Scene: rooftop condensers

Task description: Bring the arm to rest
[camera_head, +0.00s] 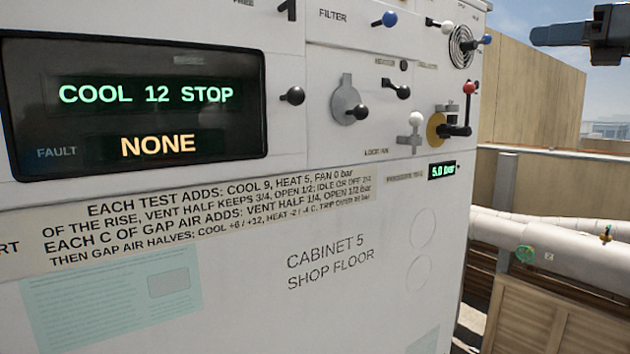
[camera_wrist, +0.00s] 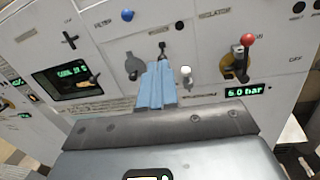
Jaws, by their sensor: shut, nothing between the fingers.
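My gripper (camera_head: 537,36) is at the upper right of the head view, beside the cabinet and apart from it. Its blue fingers point left. In the wrist view its fingers (camera_wrist: 158,66) are shut together with nothing between them, and they cover a small part of the panel behind. The white cabinet (camera_head: 340,300), lettered "CABINET 5 SHOP FLOOR", fills most of the head view. Its main display (camera_head: 140,105) reads "COOL 12 STOP" and, beside FAULT, "NONE". Most of my arm is out of view.
White pipes (camera_head: 560,247) run at the right, before a tan wall (camera_head: 535,90). Open air surrounds my gripper.

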